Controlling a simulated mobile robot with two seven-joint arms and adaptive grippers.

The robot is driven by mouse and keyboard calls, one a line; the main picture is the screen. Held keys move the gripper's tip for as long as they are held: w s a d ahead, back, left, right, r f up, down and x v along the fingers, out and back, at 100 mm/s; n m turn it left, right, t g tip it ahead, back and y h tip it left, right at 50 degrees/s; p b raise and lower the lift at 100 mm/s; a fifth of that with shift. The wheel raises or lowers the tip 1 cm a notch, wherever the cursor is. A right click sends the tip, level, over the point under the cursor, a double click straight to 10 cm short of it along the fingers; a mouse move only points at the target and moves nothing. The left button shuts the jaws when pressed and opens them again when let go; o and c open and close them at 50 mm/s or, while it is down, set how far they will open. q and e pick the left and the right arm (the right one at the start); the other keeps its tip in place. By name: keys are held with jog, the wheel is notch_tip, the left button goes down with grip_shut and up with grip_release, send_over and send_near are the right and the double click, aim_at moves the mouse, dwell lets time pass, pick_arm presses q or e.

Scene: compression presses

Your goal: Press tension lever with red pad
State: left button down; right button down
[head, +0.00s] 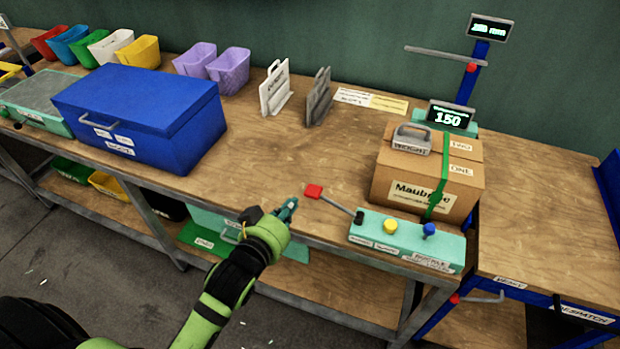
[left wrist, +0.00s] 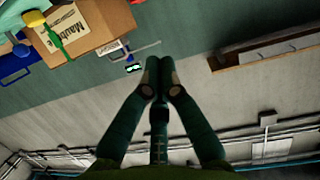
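The tension lever is a dark bar with a red pad (head: 313,191) at its left end. It rises to the left from a teal control box (head: 400,243) at the bench's front edge. My left gripper (head: 290,204) is just left of the red pad in the head view, with a visible gap between them. In the left wrist view its two fingers (left wrist: 158,65) meet at the tips, and nothing shows between them. The red pad cannot be made out in the left wrist view. My right gripper is not in view.
A strapped cardboard box (head: 410,190) with a grey weight (head: 411,138) on top stands behind the control box. Yellow (head: 390,226) and blue (head: 429,230) knobs stand on the control box. A large blue case (head: 140,112) is at left. The bench middle is clear.

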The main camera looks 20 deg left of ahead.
pick_arm(q)
jog(key=shift+d+r+m, duration=0.15)
jog(key=shift+r, duration=0.35)
jog(key=shift+d+r+m, duration=0.15)
jog(key=shift+r, duration=0.35)
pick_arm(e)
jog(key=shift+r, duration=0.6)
